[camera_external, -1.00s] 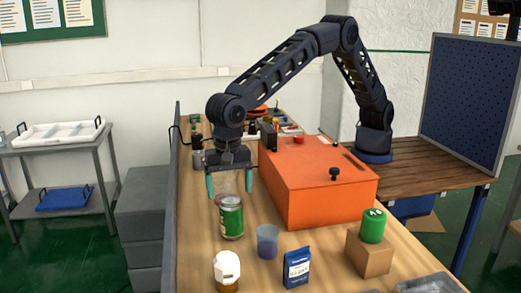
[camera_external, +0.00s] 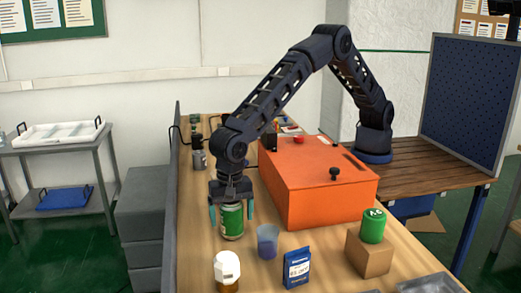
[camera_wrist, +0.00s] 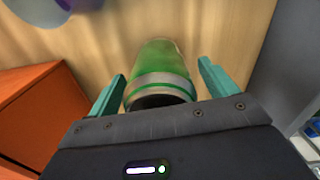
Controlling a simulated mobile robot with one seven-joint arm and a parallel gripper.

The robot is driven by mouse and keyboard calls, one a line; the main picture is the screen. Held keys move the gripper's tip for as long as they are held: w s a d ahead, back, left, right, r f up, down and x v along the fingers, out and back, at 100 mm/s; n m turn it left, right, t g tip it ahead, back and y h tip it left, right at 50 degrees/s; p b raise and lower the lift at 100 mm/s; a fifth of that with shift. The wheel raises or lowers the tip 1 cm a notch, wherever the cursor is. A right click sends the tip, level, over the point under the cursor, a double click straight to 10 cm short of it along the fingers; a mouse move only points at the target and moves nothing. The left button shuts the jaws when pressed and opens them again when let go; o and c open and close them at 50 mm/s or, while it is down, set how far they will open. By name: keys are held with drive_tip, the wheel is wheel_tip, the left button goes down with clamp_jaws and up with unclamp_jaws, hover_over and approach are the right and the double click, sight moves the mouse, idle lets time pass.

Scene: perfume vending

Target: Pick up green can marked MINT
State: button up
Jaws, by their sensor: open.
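A green can (camera_external: 231,221) with silvery bands stands upright on the wooden table; it also shows in the wrist view (camera_wrist: 161,72). The MINT marking is not readable in these frames. My gripper (camera_external: 231,218) is above the can, with its teal fingers down on either side of it. In the wrist view my gripper (camera_wrist: 163,82) has its fingers apart, with the can between them and gaps visible on both sides. The can's top is partly hidden by the gripper body.
A blue-tinted cup (camera_external: 267,242) stands just right of the can. A white-capped jar (camera_external: 227,270) and a blue packet (camera_external: 297,268) are nearer the camera. An orange box (camera_external: 318,187) stands right. A green container (camera_external: 373,226) sits on a cardboard block (camera_external: 369,256). A grey panel (camera_external: 172,220) edges the table's left.

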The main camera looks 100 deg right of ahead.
drive_tip(key=c, duration=1.3)
drive_tip(key=shift+r, duration=0.1)
